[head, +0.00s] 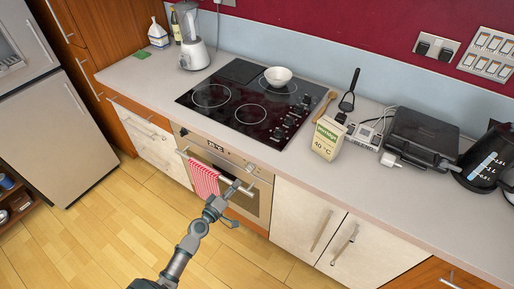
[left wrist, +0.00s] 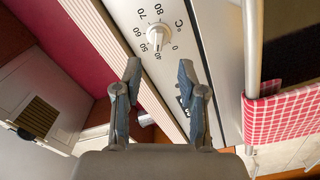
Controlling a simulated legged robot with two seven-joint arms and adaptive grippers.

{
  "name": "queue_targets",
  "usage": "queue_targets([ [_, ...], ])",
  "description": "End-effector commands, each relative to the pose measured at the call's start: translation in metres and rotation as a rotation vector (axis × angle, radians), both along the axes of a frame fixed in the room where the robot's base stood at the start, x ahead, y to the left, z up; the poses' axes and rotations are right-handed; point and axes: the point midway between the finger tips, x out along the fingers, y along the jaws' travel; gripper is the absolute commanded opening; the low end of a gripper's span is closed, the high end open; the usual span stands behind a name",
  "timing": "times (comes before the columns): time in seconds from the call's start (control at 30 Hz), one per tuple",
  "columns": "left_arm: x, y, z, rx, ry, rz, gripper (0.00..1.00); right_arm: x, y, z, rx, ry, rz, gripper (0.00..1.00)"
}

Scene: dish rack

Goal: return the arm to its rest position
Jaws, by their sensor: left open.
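My left arm comes up from the bottom of the head view, and my left gripper (head: 236,203) is in front of the oven (head: 258,199), near the right end of its handle. In the left wrist view my left gripper (left wrist: 159,68) has its two fingers apart with nothing between them. Beyond the fingertips is the oven's control panel with a white temperature knob (left wrist: 159,37). I cannot tell whether a finger touches the oven. My right gripper is in neither view.
A red checked towel (head: 204,180) hangs on the oven handle; it also shows in the left wrist view (left wrist: 285,117). Wooden floor (head: 115,225) lies clear at left.

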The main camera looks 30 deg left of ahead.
Motion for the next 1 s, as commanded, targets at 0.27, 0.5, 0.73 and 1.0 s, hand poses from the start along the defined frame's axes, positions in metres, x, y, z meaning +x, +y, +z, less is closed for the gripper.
queue_targets([
  [0.27,-0.004,-0.01,-0.018,0.043,0.047,-0.025,0.41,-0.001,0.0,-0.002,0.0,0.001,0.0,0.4],
  [0.5,-0.063,-0.08,-0.152,0.353,0.394,-0.244,0.41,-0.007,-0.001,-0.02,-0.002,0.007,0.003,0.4],
  [0.73,-0.189,-0.137,-0.284,0.712,0.8,-0.556,0.41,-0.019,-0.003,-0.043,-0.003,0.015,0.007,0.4],
  [1.0,-0.313,-0.152,-0.348,1.028,1.104,-0.824,0.41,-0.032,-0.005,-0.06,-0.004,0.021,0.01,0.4],
])
